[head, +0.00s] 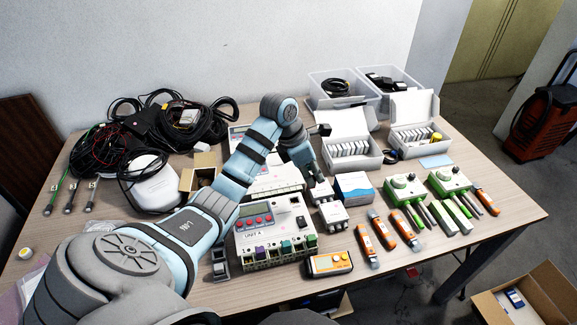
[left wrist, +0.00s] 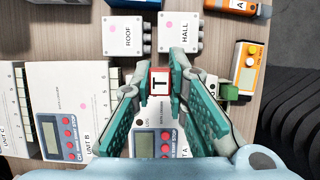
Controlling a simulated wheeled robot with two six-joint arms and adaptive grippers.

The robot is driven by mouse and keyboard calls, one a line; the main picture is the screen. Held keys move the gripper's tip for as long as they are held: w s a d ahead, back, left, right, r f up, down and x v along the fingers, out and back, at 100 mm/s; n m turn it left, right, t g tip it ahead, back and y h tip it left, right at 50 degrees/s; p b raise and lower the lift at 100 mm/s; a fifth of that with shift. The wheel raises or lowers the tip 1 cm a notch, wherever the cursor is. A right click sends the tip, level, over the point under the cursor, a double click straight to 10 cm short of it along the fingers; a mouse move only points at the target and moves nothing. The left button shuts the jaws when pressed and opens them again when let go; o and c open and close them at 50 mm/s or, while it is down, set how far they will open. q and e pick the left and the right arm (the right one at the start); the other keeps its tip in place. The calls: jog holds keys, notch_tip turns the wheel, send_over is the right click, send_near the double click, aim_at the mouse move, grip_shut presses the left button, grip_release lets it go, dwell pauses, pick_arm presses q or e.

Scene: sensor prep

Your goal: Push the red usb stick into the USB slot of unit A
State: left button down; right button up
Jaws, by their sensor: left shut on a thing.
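My left gripper (head: 318,184) is above the table, just behind unit A in the head view. In the left wrist view its green-padded fingers (left wrist: 160,88) are shut on the red usb stick (left wrist: 160,81), which shows a white label with a T. The stick is not clear in the head view. Unit A (head: 262,240) is a white box with a display, red buttons and a row of coloured terminals. In the left wrist view unit A (left wrist: 147,145) lies below the fingertips, partly covered by them. I cannot make out its USB slot surely. My right gripper is not in view.
Small white ROOF (left wrist: 122,37) and HALL (left wrist: 180,32) boxes lie beside the stick in the wrist view. Unit B (left wrist: 85,105) is left of unit A there. An orange handheld device (head: 329,264) lies right of unit A. Cables (head: 95,150) crowd the table's left.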

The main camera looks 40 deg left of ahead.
pick_arm(q)
jog(key=a+f+b, duration=0.1)
jog(key=f, duration=0.1)
jog(key=a+f+b, duration=0.2)
jog(key=s+a+f+b, duration=0.1)
jog(key=f, duration=0.2)
jog(key=shift+s+a, duration=0.1)
jog(key=shift+a, duration=0.3)
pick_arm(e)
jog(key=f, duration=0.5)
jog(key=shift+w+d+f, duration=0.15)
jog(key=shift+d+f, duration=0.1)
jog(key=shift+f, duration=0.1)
pick_arm(q)
jog(key=shift+f, duration=0.15)
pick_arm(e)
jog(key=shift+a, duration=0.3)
pick_arm(q)
jog(key=shift+f+b, duration=0.2)
jog(key=shift+b, duration=0.1)
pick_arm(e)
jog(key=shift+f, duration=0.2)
pick_arm(q)
jog(key=shift+f, duration=0.1)
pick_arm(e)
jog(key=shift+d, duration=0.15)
